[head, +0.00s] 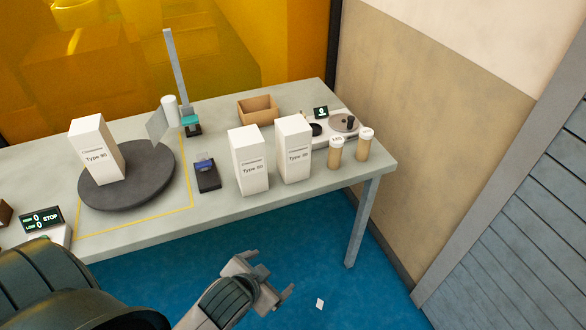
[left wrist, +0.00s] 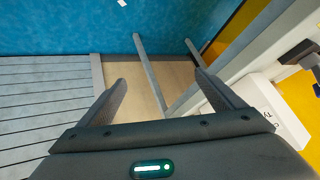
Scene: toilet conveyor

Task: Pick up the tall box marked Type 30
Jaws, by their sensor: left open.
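Three tall white boxes stand upright on the table. One box (head: 97,149) is on the dark round turntable. A middle box (head: 249,161) and a right-hand box (head: 294,150) stand close together near the front edge. Each has a "Type" label, but the numbers are too small to read surely. My left gripper (head: 268,277) is open and empty, in front of the table and below the two paired boxes, over the blue floor. In the left wrist view its fingers (left wrist: 160,88) are spread with nothing between them. Part of a white box (left wrist: 272,112) shows there at right.
The turntable (head: 140,190) is at the table's left. A small black device (head: 207,178) lies left of the paired boxes; two capped jars (head: 335,155) stand right of them. A cardboard tray (head: 258,109) and a scale (head: 343,124) are behind. A table leg (head: 362,222) stands at right.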

